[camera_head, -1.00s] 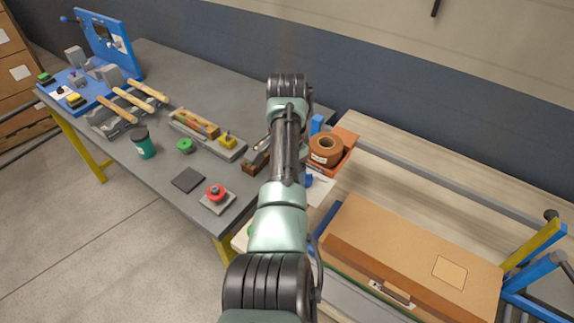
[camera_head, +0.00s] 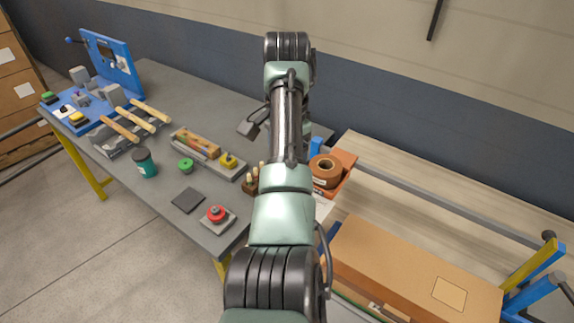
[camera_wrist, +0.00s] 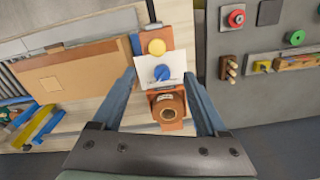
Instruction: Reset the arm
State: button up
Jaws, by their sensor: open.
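My gripper (camera_wrist: 163,92) shows in the wrist view with its two blue-grey fingers spread wide, open and empty. Between and beyond the fingers lie a brown tape roll (camera_wrist: 168,110), a white card with a blue knob (camera_wrist: 162,72) and a yellow round piece (camera_wrist: 156,47). The fingers appear above these things, holding none of them. In the head view my raised arm runs up the middle, and part of the gripper (camera_head: 250,128) shows left of it over the grey bench. The tape roll (camera_head: 326,170) sits in an orange tray right of my arm.
The grey bench (camera_head: 185,100) carries wooden-handled tools (camera_head: 135,117), a green cup (camera_head: 145,163), a red button (camera_head: 217,214) and a blue fixture (camera_head: 112,62). A large cardboard box (camera_head: 410,265) lies at right, beside a blue and yellow frame (camera_head: 540,268).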

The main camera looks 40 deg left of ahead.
jog(key=w+d+r+n+t+y+b, duration=0.15)
jog(key=w+d+r+t+y, duration=0.25)
jog(key=w+r+t, duration=0.6)
jog(key=d+r+t+y, duration=0.1)
jog(key=d+r+t, duration=0.65)
jog(key=r, duration=0.65)
jog(key=s+d+r+n+t+h+b, duration=0.1)
jog(key=s+d+r+t+h, duration=0.4)
jog(key=s+d+r+t, duration=0.5)
jog(key=s+d+r, duration=0.6)
jog(key=s+r, duration=0.1)
jog(key=s, duration=0.3)
jog(key=shift+s+d+r+b, duration=0.25)
jog(key=shift+d+r+b, duration=0.1)
jog(key=shift+r+b, duration=0.05)
